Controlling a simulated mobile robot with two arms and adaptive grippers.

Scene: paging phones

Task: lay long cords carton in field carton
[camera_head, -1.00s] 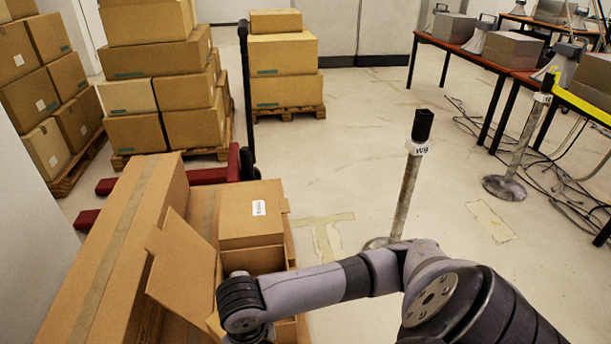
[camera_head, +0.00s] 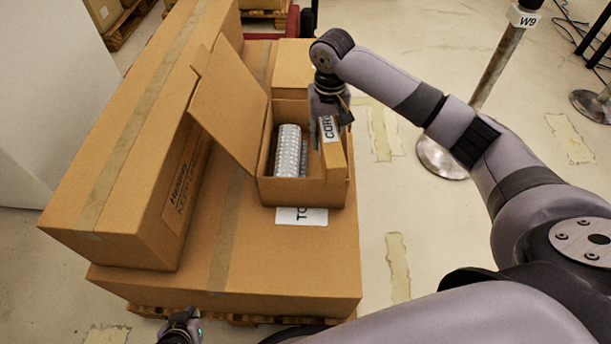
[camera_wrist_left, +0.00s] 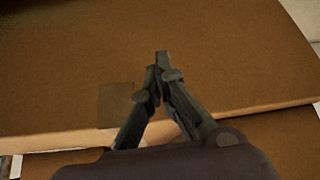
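The long cords carton (camera_head: 332,158) is a slim brown box with a white label reading "COR…". It stands upright, partly inside the right side of an open brown carton (camera_head: 300,192), which I take for the field carton; its underside is hidden. My right gripper (camera_head: 330,112) is shut on the cords carton's top from above. A silvery bubble-wrapped roll (camera_head: 288,150) stands in the open carton, left of the cords carton. My left gripper (camera_head: 180,332) is low at the bottom edge; in the left wrist view its fingers (camera_wrist_left: 165,70) are shut and empty before a brown carton surface (camera_wrist_left: 60,70).
The open carton's raised flap (camera_head: 228,108) leans left. Beneath is a large flat carton (camera_head: 240,275) with a white label on top. A long taped carton (camera_head: 120,160) lies on the left.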

